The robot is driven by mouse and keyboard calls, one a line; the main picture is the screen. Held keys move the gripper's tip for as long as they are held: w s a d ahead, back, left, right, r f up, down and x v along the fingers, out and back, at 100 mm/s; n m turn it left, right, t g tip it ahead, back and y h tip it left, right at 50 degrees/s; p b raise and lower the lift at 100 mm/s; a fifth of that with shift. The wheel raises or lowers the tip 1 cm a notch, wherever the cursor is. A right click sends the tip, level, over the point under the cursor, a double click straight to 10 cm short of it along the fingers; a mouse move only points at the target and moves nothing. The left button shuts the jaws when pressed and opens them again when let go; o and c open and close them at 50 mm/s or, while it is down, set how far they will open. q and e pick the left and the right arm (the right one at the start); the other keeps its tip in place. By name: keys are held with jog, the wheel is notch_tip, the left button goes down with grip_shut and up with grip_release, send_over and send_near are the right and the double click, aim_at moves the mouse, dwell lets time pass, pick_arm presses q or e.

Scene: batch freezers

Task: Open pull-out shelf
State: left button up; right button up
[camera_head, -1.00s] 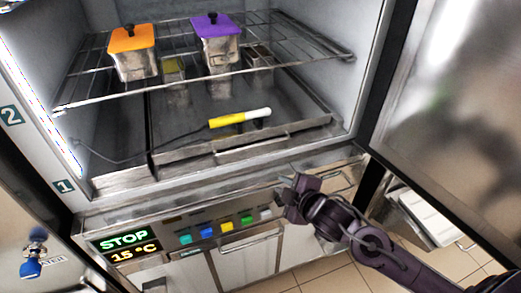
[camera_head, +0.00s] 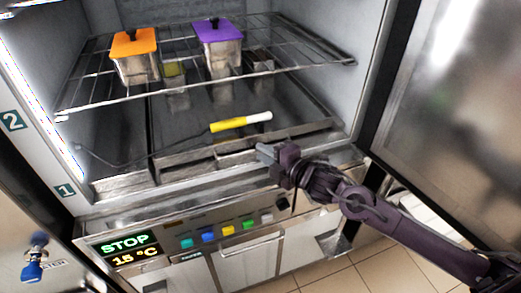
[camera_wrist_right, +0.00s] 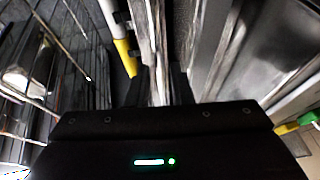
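My right gripper (camera_head: 266,153) is at the front lip of the freezer's lower compartment, in the head view. In the right wrist view its two dark fingers (camera_wrist_right: 160,90) stand apart, with a narrow metal edge (camera_wrist_right: 158,60) between them. I cannot tell whether they touch it. A wire shelf (camera_head: 110,92) sits inside the open freezer, above a lower metal floor with a raised front rail (camera_head: 190,160). I cannot tell for sure which of these is the pull-out shelf. My left gripper is not in view.
An orange-lidded container (camera_head: 135,60) and a purple-lidded container (camera_head: 219,50) stand on the wire shelf. A yellow-and-white probe (camera_head: 240,122) with a cable lies below. The open door (camera_head: 440,110) stands at the right. A control panel with coloured buttons (camera_head: 228,230) is beneath.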

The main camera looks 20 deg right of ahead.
jog(key=shift+x, duration=0.95)
jog(key=shift+c, duration=0.2)
grip_shut()
jog(key=shift+s, duration=0.15)
